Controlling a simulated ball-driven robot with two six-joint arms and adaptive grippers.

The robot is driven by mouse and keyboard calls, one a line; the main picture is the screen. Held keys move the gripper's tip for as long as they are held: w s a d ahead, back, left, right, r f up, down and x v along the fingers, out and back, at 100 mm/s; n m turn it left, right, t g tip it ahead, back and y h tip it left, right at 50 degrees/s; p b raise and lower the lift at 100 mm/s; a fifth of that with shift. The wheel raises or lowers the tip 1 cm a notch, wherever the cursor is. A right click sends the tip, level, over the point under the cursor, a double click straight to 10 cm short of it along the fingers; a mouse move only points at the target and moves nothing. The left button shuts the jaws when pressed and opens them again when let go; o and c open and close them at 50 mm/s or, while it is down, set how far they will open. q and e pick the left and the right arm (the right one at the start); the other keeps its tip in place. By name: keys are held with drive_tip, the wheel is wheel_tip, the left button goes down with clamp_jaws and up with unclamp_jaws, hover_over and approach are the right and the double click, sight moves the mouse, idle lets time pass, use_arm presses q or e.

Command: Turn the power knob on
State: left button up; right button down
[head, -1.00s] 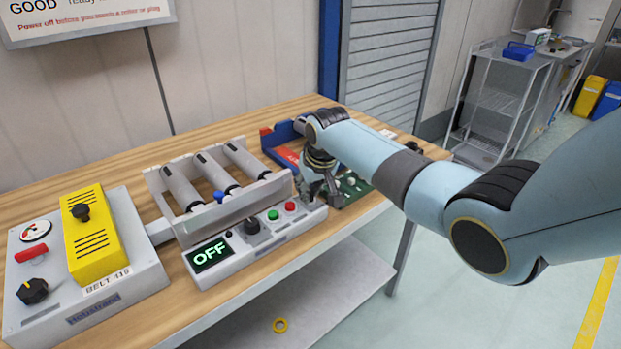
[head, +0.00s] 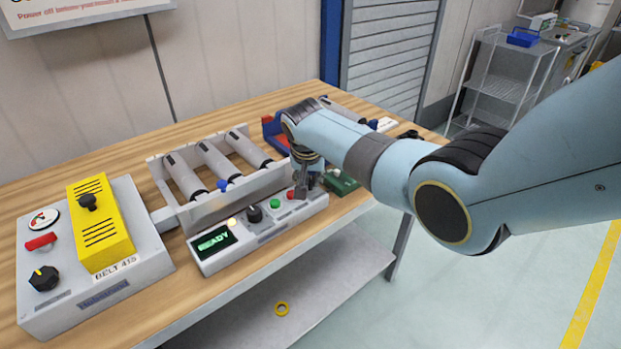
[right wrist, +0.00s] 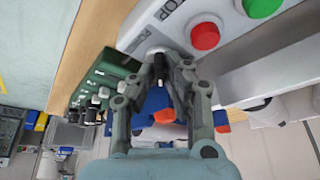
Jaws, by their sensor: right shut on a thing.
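The control box (head: 262,237) stands along the front of the bench. Its display (head: 212,240) reads READY in green. A lamp (head: 232,222) beside the display glows pale yellow. My right gripper (head: 302,189) is at the box's right end, just past the red button (head: 291,194). In the right wrist view my right gripper (right wrist: 160,62) is shut on a small dark knob (right wrist: 159,70), apparently the power knob, over a pale round base. The fingers hide most of it in the head view. My left gripper is out of view.
A black dial (head: 254,213) and a green button (head: 275,203) sit on the box. A roller conveyor (head: 215,208) stands behind it. The belt unit (head: 65,305) is at left. A green board (head: 341,184) lies close to the gripper's right.

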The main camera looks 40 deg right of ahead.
drive_tip(key=shift+r, duration=0.1)
drive_tip(key=c, duration=1.4)
unclamp_jaws()
drive_tip(key=v, duration=1.2)
